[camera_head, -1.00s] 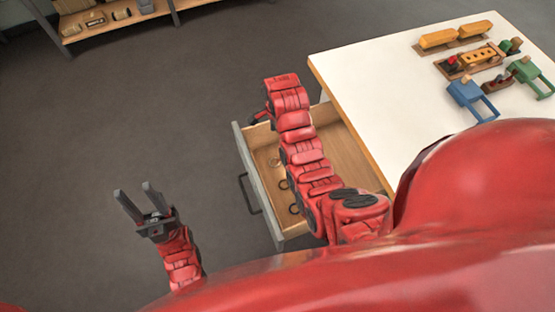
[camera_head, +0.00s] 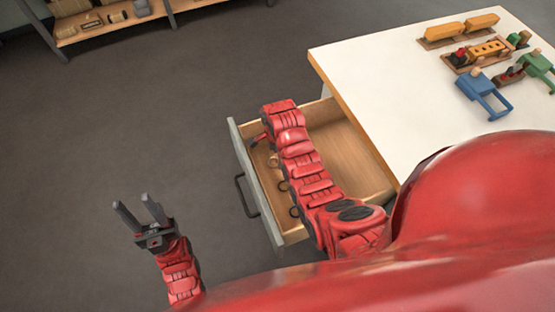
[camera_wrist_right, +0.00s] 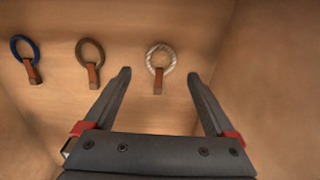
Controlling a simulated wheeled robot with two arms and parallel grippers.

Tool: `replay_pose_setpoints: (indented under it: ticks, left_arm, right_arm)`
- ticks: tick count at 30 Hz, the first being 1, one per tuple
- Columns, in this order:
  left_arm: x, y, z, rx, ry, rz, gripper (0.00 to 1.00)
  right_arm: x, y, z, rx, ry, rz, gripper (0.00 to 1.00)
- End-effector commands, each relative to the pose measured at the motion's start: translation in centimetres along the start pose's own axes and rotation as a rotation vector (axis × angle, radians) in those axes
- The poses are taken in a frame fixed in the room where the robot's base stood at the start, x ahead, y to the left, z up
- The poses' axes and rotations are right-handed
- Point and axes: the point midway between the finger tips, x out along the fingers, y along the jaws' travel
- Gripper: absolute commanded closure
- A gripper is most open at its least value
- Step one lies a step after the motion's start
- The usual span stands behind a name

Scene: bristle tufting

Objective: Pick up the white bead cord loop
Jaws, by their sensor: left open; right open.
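The white bead cord loop (camera_wrist_right: 147,55) shows in the right wrist view, a pale twisted ring with a red-brown tab below it, lying in the open drawer (camera_head: 352,160). My right gripper (camera_wrist_right: 158,75) is open and empty. Its fingertips appear on either side of the loop's tab in that view, and I cannot tell the height gap between them. In the head view my right arm hides the right gripper and most of the loops. My left gripper (camera_head: 137,208) is open and empty over the floor, left of the drawer.
A blue loop (camera_wrist_right: 35,54) and a brown loop (camera_wrist_right: 80,47), each with a tab, lie left of the white one. Drawer walls (camera_wrist_right: 278,80) stand close by. The white table (camera_head: 385,70) holds clamps and wooden blocks at its far side. A shelf (camera_head: 110,25) stands at the back left.

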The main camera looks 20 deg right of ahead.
Motion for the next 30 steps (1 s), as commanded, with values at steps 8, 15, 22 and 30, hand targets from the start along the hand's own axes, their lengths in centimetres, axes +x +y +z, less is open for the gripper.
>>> replay_pose_setpoints:
  ticks: [8,15,22,30]
  left_arm:
    - [0.4,0.0,-0.1,0.000,0.000,0.000,0.54]
    - [0.3,0.0,-0.1,0.000,0.000,0.000,0.54]
    - [0.3,0.0,-0.1,0.000,0.000,0.000,0.54]
    - [0.3,0.0,-0.1,0.000,0.000,0.000,0.54]
  right_arm:
    - [2.3,0.0,0.0,0.000,0.000,-0.001,0.10]
    - [2.3,0.0,0.0,0.000,0.000,-0.001,0.26]
    - [2.3,0.0,0.0,0.000,0.000,-0.001,0.68]
    - [2.3,0.0,0.0,0.000,0.000,-0.001,0.98]
